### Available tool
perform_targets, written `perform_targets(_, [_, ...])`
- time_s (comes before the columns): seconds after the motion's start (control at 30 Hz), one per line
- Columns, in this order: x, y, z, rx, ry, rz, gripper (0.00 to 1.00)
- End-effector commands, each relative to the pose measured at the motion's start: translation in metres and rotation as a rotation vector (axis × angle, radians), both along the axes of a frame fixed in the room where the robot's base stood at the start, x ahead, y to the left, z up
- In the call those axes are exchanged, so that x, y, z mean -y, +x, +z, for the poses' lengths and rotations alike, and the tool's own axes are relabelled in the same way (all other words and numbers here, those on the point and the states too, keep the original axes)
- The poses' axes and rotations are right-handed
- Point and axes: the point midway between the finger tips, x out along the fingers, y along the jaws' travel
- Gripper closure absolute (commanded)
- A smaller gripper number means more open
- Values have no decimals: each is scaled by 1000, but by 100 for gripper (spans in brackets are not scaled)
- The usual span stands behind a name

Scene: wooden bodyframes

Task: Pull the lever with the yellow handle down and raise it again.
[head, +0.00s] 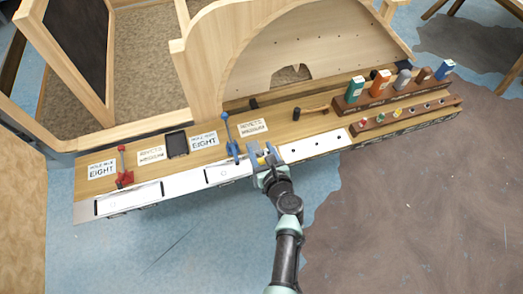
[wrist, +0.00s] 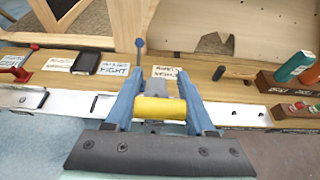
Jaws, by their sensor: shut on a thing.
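The yellow handle (wrist: 160,108) lies crosswise between the two blue fingers of my gripper (wrist: 162,104) in the wrist view. My gripper is shut on it. A grey piece (wrist: 160,88) shows just behind the handle. In the head view my gripper (head: 265,165) is at the front edge of the wooden board, right of the blue lever, and only a bit of the yellow handle (head: 261,160) shows. The rest of that lever is mostly hidden by the fingers, so its tilt is hard to tell.
The blue lever (head: 231,138) stands upright close on the left. A red lever (head: 122,167) is farther left. A dark-headed hammer (head: 310,112) lies to the right, before a brown rack (head: 380,98) of colored blocks. Open floor lies in front.

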Motion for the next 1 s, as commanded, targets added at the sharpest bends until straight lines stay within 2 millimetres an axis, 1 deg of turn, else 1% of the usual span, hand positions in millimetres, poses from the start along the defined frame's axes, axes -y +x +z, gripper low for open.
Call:
perform_targets(0.8, [-2, -3, -6, -10, -4, 6, 100])
perform_targets(0.83, [-2, -4, -6, -11, -5, 6, 40])
perform_targets(0.97, [-2, -3, -5, -8, -4, 5, 17])
perform_targets(1.0, [-2, -3, -5, -8, -3, 4, 15])
